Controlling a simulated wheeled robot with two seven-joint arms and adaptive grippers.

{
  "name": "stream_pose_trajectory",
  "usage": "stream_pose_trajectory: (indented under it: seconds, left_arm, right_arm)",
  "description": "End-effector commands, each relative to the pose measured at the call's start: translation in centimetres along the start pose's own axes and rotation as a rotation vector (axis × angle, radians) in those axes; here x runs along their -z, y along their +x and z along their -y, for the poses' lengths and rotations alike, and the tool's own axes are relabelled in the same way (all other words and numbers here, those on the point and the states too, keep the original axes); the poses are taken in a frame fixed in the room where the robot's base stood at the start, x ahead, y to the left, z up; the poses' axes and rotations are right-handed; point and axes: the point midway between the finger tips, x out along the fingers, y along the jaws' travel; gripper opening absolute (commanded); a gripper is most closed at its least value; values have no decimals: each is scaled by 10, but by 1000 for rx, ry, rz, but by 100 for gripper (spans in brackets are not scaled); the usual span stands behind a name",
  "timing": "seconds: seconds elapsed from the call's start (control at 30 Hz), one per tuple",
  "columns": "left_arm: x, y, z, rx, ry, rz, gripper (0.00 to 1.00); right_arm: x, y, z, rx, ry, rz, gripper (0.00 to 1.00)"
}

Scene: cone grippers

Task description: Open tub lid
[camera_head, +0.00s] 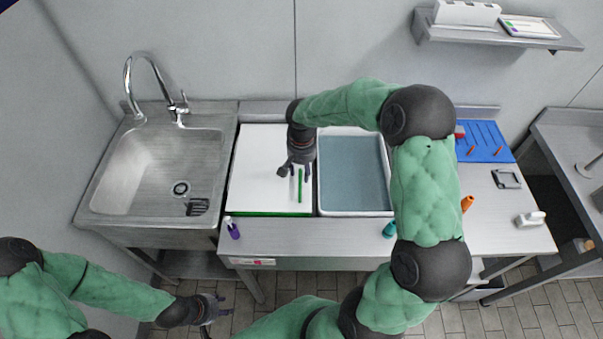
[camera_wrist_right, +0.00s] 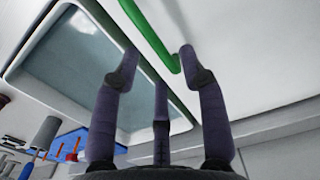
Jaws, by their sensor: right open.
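A white lid (camera_head: 262,165) lies flat over the left tub, with a thin green edge showing along its front; it also shows in the right wrist view (camera_wrist_right: 235,60). A green bar handle (camera_head: 300,187) is on the lid's right part. My right gripper (camera_head: 302,174) is over the lid, at the handle. In the right wrist view its fingers (camera_wrist_right: 159,55) are spread, and the handle (camera_wrist_right: 153,38) runs between the fingertips; I cannot tell whether they touch it. My left gripper (camera_head: 216,306) hangs low in front of the counter, away from the lid; its fingers are too small to read.
An uncovered tub (camera_head: 352,175) with a grey-blue inside stands right of the lid. A sink (camera_head: 160,175) with a tall faucet is at the left. A purple bottle (camera_head: 233,229) stands at the front edge. A blue board (camera_head: 483,142) lies at the right, partly behind my right arm.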

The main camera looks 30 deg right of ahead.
Motion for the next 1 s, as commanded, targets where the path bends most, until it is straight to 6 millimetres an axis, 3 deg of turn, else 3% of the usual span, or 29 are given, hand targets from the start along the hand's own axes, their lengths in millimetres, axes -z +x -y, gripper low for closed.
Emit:
stream_pose_trajectory:
  seconds: [0.13, 0.47, 0.5, 0.63, 0.67, 1.0]
  left_arm:
    - [0, 2, 1, 0, 0, 0, 40]
    - [0, 2, 1, 0, 0, 0, 40]
    - [0, 2, 1, 0, 0, 0, 40]
    - [0, 2, 1, 0, 0, 0, 40]
    - [0, 2, 1, 0, 0, 0, 40]
    - [0, 0, 0, 0, 0, 0, 40]
  right_arm:
    - [0, 13, 0, 0, 0, 2, 43]
    - [0, 16, 0, 1, 0, 0, 43]
    - [0, 16, 0, 1, 0, 0, 40]
    - [0, 16, 0, 1, 0, 0, 3]
    - [0, 16, 0, 1, 0, 0, 0]
    - [0, 11, 2, -15, -1, 0, 0]
